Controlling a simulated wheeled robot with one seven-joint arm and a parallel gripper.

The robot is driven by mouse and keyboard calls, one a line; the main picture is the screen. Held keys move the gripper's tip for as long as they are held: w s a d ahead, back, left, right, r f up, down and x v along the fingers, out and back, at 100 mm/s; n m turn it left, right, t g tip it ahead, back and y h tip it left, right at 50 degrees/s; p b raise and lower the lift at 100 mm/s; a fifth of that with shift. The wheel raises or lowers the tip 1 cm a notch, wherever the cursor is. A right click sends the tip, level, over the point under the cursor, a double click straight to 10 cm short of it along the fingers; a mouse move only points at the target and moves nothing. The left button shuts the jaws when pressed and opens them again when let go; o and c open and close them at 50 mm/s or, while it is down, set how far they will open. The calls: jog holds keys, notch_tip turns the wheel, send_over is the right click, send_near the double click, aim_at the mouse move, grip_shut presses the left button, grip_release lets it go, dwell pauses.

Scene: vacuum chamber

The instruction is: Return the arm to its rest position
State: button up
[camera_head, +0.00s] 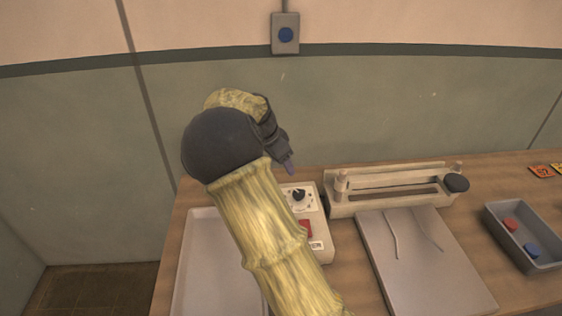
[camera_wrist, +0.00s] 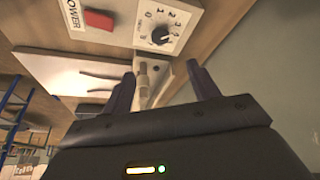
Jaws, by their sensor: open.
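My gripper (camera_wrist: 162,85) shows in the wrist view with its two dark fingers spread apart and nothing between them. In the head view my gripper (camera_head: 289,166) is at the end of my bent arm, near the wall and above the back of the table; my arm partly hides it. A control box with a dark dial and a red power switch (camera_head: 305,228) sits just below it. The box (camera_wrist: 180,38) also shows at the top of the wrist view, beyond the fingers and apart from them.
A sealer-like bar device (camera_head: 395,205) stands behind a grey plate (camera_head: 410,285). A pale tray (camera_head: 195,285) is at left, partly behind my arm. A grey bin (camera_head: 498,232) with red and blue pieces is at right. A blue wall button (camera_head: 286,35) is above. Wall space is clear.

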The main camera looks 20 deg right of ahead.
jog(key=shift+a+r, duration=0.1)
jog(key=shift+r, duration=0.15)
jog(key=s+a+f+n+y, duration=0.2)
jog(key=s+n, duration=0.5)
jog(key=s, duration=0.6)
jog(key=s+a+f+n+t+y, duration=0.1)
jog(key=s+a+f+n+y, duration=0.1)
jog(key=s+n, duration=0.5)
jog(key=s+a, duration=0.1)
jog(key=s, duration=0.4)
jog(key=shift+s+a+f, duration=0.25)
jog(key=shift+s+a, duration=0.1)
jog(key=shift+s, duration=0.05)
